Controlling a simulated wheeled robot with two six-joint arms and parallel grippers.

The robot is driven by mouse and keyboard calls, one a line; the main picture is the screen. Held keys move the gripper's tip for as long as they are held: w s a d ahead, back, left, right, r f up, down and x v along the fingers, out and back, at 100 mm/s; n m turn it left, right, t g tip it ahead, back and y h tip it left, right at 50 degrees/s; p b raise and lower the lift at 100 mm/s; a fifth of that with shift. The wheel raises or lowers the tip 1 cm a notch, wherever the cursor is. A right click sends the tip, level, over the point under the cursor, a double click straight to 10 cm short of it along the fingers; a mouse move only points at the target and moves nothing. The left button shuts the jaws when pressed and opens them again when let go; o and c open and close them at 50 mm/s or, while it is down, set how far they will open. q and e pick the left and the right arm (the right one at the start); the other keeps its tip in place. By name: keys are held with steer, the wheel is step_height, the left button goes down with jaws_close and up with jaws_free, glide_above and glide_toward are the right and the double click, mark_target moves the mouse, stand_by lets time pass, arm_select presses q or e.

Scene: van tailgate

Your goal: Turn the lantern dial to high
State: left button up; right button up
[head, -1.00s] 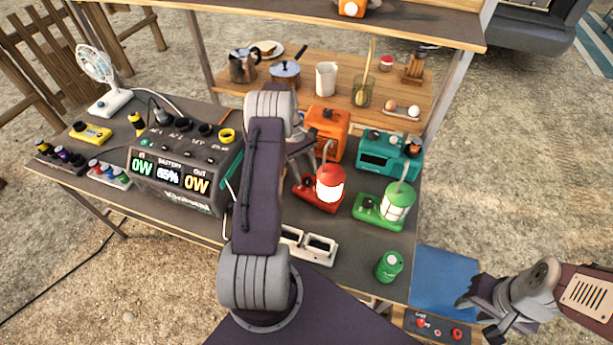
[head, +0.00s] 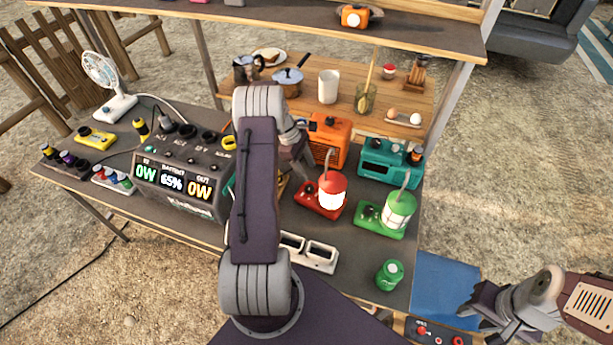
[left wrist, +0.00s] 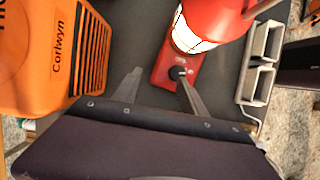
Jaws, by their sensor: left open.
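The red lantern (head: 331,192) stands on the table right of my left arm, its globe showing bright white. It also shows at the top of the left wrist view (left wrist: 205,22). Its black dial (left wrist: 178,72) is on the red base. My left gripper (left wrist: 157,76) is open, with one fingertip overlapping the dial's edge; I cannot tell if they touch. The other finger is over the dark tabletop. In the head view my arm mostly hides this gripper. A green lantern (head: 399,212) stands to the right. My right gripper (head: 480,308) is at lower right, apart from the lanterns; its jaw opening is unclear.
An orange unit (head: 328,137) and a teal unit (head: 388,160) stand behind the lanterns. A white double-frame holder (head: 320,257) and a green can (head: 389,274) are in front. A power station (head: 178,185) stands left of my arm. A shelf (head: 250,22) overhangs the back.

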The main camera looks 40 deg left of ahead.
mark_target(309, 187)
arm_select(q)
steer(key=s+r+n+p, duration=0.2)
steer(key=s+r+n, duration=0.1)
steer(key=s+r, duration=0.1)
steer(key=shift+t, duration=0.4)
steer(key=x, duration=0.9)
steer(key=shift+s+a+f, duration=0.1)
steer(key=shift+s+a, duration=0.05)
steer(key=shift+a, duration=0.05)
jaws_close()
arm_select(e)
step_height(309, 187, up, 4)
steer(key=shift+f, duration=0.25)
